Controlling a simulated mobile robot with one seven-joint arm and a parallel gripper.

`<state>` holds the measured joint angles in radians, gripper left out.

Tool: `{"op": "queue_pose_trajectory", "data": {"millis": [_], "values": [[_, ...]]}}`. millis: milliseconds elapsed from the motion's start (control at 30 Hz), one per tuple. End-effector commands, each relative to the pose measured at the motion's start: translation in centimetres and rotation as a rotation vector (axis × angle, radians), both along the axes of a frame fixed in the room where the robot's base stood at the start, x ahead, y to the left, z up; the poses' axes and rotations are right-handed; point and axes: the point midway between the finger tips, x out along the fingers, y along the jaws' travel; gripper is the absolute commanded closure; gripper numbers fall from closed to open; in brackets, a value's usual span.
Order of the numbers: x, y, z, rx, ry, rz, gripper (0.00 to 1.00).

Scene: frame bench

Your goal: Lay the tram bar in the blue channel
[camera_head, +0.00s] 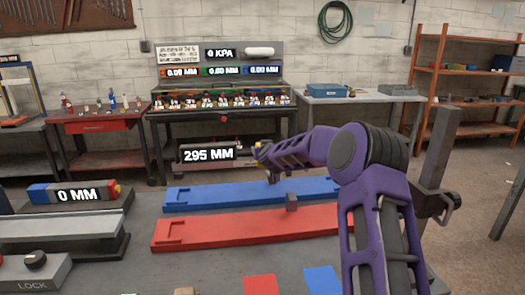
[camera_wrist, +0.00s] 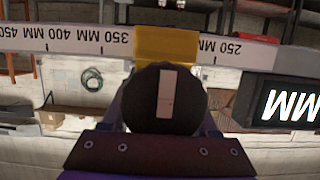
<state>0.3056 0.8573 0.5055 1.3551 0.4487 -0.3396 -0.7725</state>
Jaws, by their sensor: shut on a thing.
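The blue channel (camera_head: 225,197) is a long, shallow blue tray across the bench, with its floor bare at the left. My purple arm reaches over its right part. My gripper (camera_head: 262,151) is above and behind the blue channel, small and partly hidden by my arm. It is shut on what looks like the tram bar, with a 295 MM readout (camera_head: 208,154) to its left. The wrist view shows the bar's white scale (camera_wrist: 70,36), a yellow block (camera_wrist: 165,43) on it and a dark round part with a white stripe. The jaw contact is hidden.
A red channel (camera_head: 220,230) lies in front of the blue one. Small grey blocks (camera_head: 291,201) show by the channels. A 0 MM gauge (camera_head: 75,194) and a LOCK box (camera_head: 37,268) stand left. A dark post (camera_head: 440,150) rises at the right.

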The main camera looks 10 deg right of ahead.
Motion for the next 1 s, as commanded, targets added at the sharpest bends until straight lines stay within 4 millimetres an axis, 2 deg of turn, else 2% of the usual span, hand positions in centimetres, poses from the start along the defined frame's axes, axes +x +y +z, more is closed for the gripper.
{"op": "queue_pose_trajectory", "data": {"millis": [500,1000], "values": [[0.1,-0.1,-4.0,0.001,-0.007,-0.003,1.0],[0.1,-0.1,-4.6,0.001,-0.007,-0.003,1.0]]}}
